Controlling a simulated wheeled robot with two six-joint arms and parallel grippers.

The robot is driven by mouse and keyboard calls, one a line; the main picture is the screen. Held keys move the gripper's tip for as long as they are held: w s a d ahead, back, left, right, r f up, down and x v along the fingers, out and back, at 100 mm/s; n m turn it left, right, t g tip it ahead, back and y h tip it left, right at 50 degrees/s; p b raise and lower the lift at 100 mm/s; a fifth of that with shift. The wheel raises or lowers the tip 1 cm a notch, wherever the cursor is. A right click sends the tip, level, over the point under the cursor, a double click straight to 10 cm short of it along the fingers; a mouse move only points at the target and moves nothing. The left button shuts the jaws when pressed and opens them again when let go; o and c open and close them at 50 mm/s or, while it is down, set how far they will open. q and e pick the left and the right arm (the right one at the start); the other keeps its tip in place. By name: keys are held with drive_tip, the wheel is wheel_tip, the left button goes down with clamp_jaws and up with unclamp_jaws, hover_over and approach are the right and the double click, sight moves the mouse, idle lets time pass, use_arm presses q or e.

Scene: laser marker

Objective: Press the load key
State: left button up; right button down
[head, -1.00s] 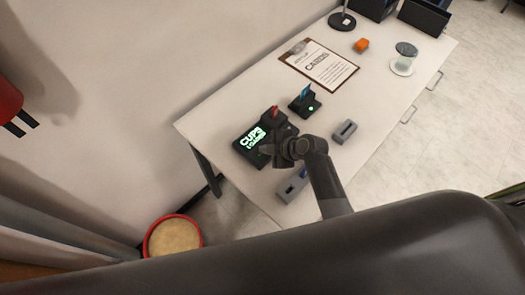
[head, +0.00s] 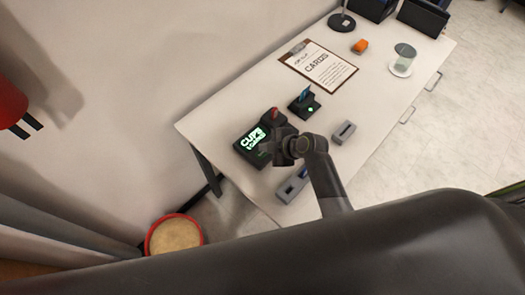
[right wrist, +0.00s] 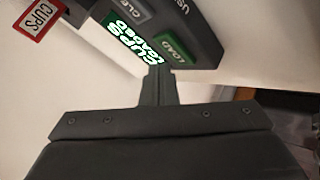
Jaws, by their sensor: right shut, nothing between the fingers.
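The dark marker console (head: 240,152) sits near the table's left end. Its lit screen (head: 254,139) shows CUPS and a second line, which reads LOADED in the right wrist view (right wrist: 134,45). A red CUPS card (head: 273,114) stands in a slot by the console. My right gripper (right wrist: 158,72) is shut and empty, its tips close to the load key's near corner; I cannot tell whether they touch. In the head view, my right gripper (head: 268,152) covers the key area. My left gripper is out of view.
A black holder (head: 304,105) with a blue card and green light stands behind the console. A red-rimmed bin (head: 174,217) stands on the floor.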

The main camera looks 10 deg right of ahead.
sight(266, 154)
drive_tip(key=shift+r+p, duration=2.2)
drive_tip(key=shift+r, duration=0.35)
drive_tip(key=shift+f, duration=0.1)
drive_tip(key=s+d+r+m+g+h, duration=0.1)
drive_tip(key=s+d+r+m+h, duration=0.35)
drive_tip(key=s+d+m, duration=0.65)
drive_tip(key=s+d+r+m+g+h, duration=0.2)
drive_tip(key=s+d+r+m+h, duration=0.35)
drive_tip(key=s, duration=0.95)
drive_tip(key=d+f+m+g+y+b, duration=0.1)
drive_tip(key=d+f+b, duration=0.1)
drive_tip(key=f, duration=1.2)
drive_tip(key=d+f+m+y+b, duration=0.1)
drive_tip(key=d+f+b, duration=0.1)
drive_tip(key=f, duration=1.3)
drive_tip(key=s+a+f+g+b, duration=0.1)
drive_tip(key=s+f+b, duration=0.2)
drive_tip(key=s+f, duration=1.2)
wheel_tip(266, 154, down, 4)
drive_tip(key=shift+s+r, duration=0.25)
drive_tip(key=shift+s, duration=0.1)
